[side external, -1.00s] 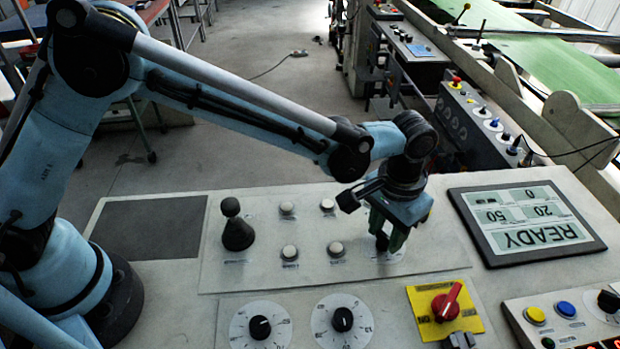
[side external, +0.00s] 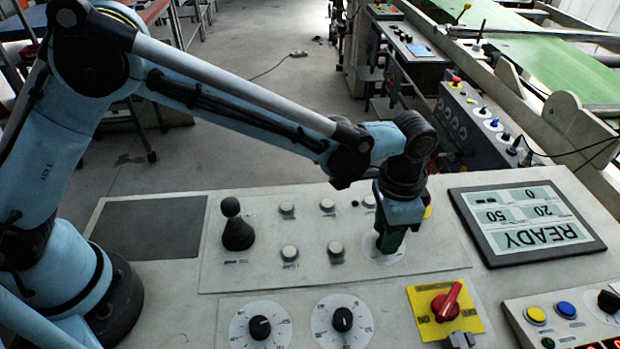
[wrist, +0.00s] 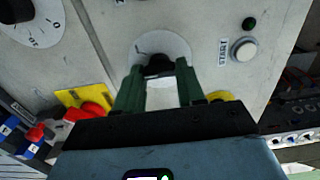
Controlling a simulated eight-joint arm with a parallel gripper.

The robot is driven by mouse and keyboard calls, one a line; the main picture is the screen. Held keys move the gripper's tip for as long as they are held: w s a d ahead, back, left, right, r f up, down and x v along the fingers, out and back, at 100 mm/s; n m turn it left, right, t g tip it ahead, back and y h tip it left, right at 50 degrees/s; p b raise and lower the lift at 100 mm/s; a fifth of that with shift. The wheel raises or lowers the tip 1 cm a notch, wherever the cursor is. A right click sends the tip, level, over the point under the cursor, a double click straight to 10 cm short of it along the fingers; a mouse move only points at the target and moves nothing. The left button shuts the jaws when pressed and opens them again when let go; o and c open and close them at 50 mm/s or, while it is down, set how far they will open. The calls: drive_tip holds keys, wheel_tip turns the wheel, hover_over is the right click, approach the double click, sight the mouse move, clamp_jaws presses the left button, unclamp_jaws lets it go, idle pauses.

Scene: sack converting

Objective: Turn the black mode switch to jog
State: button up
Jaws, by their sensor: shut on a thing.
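The black mode switch (wrist: 158,66) sits on a round white dial plate (wrist: 177,46) in the wrist view. My gripper (wrist: 160,72) is shut on the switch, with one green finger on each side of it. In the side external view my gripper (side external: 388,240) points down onto the white dial plate (side external: 370,246) at the panel's right part. There the fingers hide the switch. The dial's markings are too small to read, so I cannot tell which mode the switch points to.
A black joystick (side external: 236,228) and several white push buttons (side external: 335,248) stand left of the gripper. A red rotary switch on a yellow plate (side external: 418,297) is in front to the right. The display (side external: 525,222) reading READY lies to the right. Two black-knobbed dials (side external: 343,320) are at the front.

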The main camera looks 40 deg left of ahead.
drive_tip(key=o, duration=1)
drive_tip(key=shift+o, duration=0.2)
wheel_tip(320, 180, up, 12)
drive_tip(key=shift+r, duration=0.1)
drive_tip(key=s+a+r+n+t+h, duration=0.1)
drive_tip(key=a+r+n+t, duration=0.1)
drive_tip(key=a, duration=0.6)
drive_tip(key=s+a+r+n+t, duration=0.1)
drive_tip(key=s+a+r+n, duration=0.15)
drive_tip(key=a, duration=0.65)
drive_tip(key=s+a+f+n+t, duration=0.2)
drive_tip(key=s+a, duration=0.1)
drive_tip(key=a, duration=0.2)
drive_tip(key=s+a+f+n+t+y, duration=0.1)
drive_tip(key=s+a+f+n+t, duration=0.1)
drive_tip(key=s+a, duration=0.2)
drive_tip(key=shift+a+f, duration=0.15)
drive_tip(key=shift+a, duration=1.05)
